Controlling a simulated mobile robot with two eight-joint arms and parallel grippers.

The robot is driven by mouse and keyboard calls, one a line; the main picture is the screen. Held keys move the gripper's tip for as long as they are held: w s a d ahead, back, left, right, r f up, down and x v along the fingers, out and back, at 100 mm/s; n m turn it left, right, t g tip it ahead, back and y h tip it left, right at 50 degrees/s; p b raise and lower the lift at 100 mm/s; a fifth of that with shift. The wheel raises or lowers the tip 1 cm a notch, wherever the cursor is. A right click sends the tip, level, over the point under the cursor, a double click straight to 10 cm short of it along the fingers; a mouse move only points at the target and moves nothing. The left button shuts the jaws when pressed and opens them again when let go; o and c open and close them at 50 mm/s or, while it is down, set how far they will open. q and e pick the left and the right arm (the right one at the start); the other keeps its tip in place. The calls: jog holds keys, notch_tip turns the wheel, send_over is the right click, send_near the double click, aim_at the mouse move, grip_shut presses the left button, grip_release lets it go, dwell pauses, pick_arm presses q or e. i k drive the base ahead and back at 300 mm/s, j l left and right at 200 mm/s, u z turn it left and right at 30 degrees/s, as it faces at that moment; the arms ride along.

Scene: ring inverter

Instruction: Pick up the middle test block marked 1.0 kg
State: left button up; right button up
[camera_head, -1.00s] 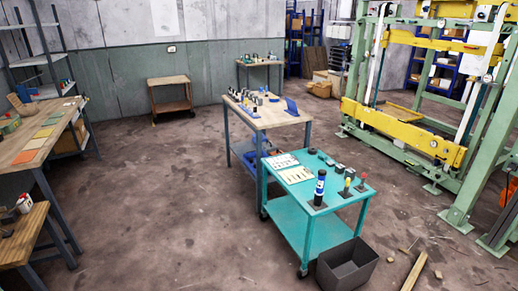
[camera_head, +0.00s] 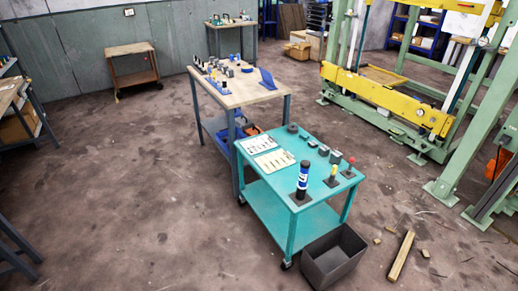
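No marking 1.0 kg can be read in the head view, so I cannot tell which item is the test block. Three small grey-green blocks (camera_head: 324,151) sit in a row on top of the teal cart (camera_head: 282,186), near its back right edge. A dark round piece (camera_head: 292,128) lies farther back on the cart. A tall black cylinder with a blue and white label (camera_head: 303,178) stands upright on a dark base at the front. Neither of my grippers shows in the view.
A wooden-topped workbench (camera_head: 255,88) with several small items stands behind the cart. A dark open bin (camera_head: 333,256) is at the cart's front right. A wooden beam (camera_head: 401,256) lies on the floor. The floor left of the cart is clear.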

aim_at(324, 151)
jog(key=i+l+z, duration=0.25)
jog(key=i, duration=0.2)
jog(key=i+l+z, duration=0.25)
jog(key=i, duration=0.25)
